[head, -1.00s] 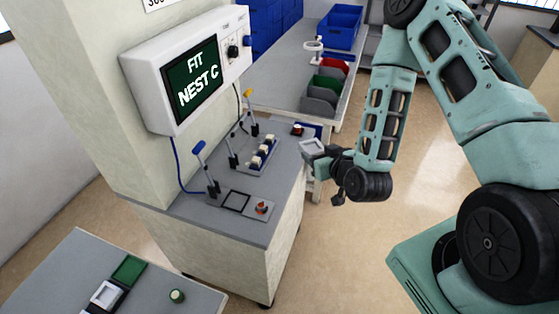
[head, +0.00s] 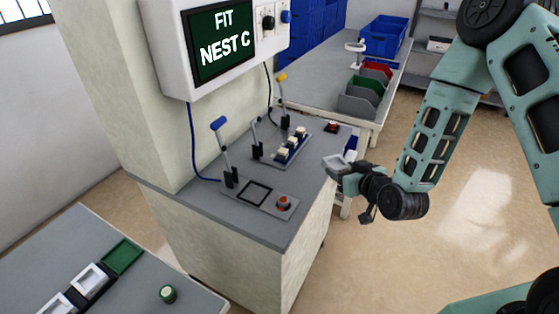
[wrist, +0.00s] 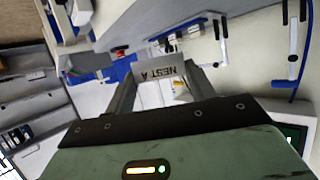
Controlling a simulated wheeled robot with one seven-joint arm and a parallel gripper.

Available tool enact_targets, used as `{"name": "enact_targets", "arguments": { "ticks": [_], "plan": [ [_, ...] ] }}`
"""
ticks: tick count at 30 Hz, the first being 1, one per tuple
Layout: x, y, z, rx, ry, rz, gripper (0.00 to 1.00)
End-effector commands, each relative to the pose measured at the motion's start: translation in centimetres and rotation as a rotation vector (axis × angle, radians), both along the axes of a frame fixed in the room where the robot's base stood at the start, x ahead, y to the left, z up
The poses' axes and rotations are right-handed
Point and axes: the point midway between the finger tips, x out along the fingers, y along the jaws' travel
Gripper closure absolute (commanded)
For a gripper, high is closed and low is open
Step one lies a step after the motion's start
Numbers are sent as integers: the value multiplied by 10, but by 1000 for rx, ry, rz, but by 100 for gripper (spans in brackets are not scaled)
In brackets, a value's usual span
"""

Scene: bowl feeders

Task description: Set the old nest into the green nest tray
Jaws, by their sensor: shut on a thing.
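My gripper (head: 346,167) is shut on a pale grey square nest (head: 336,162), held in the air at the console's right edge. The green nest tray (head: 122,257) is a flat green square on the near-left table, far from my gripper. Nothing shows on it. White square nests (head: 90,280) lie in a row in front of it on dark trays.
The console (head: 285,215) stands between my gripper and the near-left table (head: 190,300). It carries upright levers (head: 222,145), an empty black square outline (head: 254,193) and a red-orange knob (head: 283,203). Open floor lies right of the console.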

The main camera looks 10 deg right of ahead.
Motion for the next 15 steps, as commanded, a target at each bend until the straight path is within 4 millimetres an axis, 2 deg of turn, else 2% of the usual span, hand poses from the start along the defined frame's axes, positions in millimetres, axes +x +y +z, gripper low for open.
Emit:
{"name": "enact_targets", "arguments": {
  "ticks": [1,6,9,11,15],
  "plan": [
    [13,23,-1,0,-14,64,72],
    [34,82,20,-16,-12,237,72],
    [39,103,30,-29,-9,296,72],
    [40,109,31,-34,-5,314,72],
    [40,113,13,-36,0,327,72]
  ]
}}
